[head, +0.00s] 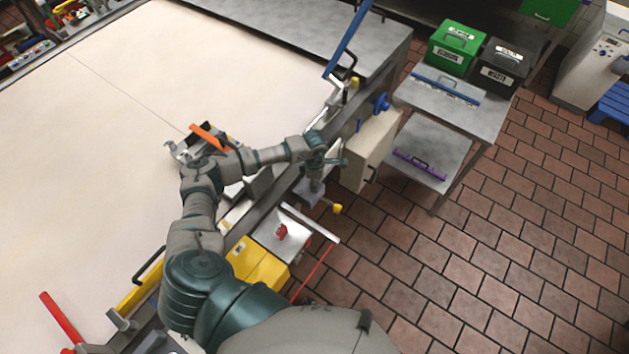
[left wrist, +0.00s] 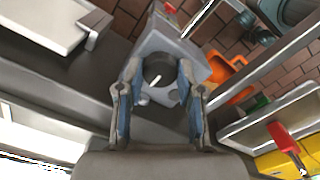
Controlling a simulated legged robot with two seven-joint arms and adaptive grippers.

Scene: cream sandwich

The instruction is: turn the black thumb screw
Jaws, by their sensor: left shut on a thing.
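The black thumb screw (left wrist: 158,68) is a round black knob with a white line on its face. It stands on a light grey block (left wrist: 158,44) in the left wrist view. My left gripper (left wrist: 157,80) has its two blue-padded fingers on either side of the knob, shut on it. In the head view my left gripper (head: 322,162) is at the machine's edge, right of the cream sheet, and the knob cannot be made out there. My right gripper is in neither view.
A large cream sheet (head: 150,90) covers the table on the left. A grey box with a blue knob (head: 381,103) stands close right of my gripper. A yellow box (head: 255,265) lies nearer. A shelf cart (head: 480,118) carries a green box (head: 455,48) and a black box (head: 500,65).

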